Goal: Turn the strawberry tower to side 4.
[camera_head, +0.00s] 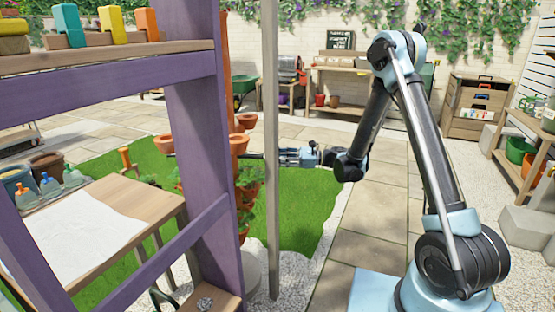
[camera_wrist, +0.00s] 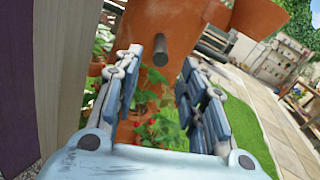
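The strawberry tower (camera_head: 238,146) is a terracotta column with side pots and green plants, partly hidden behind a purple post. In the wrist view the terracotta tower (camera_wrist: 168,25) fills the upper middle, with leaves and red berries below. A dark handle rod (camera_wrist: 161,68) sticks out from it toward my camera. My gripper (camera_head: 281,157) reaches left toward the tower, beside a thin grey pole. In the wrist view my gripper (camera_wrist: 174,62) is open, its fingers spread either side of the rod, with visible gaps. I cannot read any side number.
The purple shelf frame (camera_head: 195,120) stands close in front of the tower. The grey pole (camera_head: 272,200) crosses in front of the gripper tips in the head view. A wooden table (camera_head: 150,197) stands at left. Paving at right is open.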

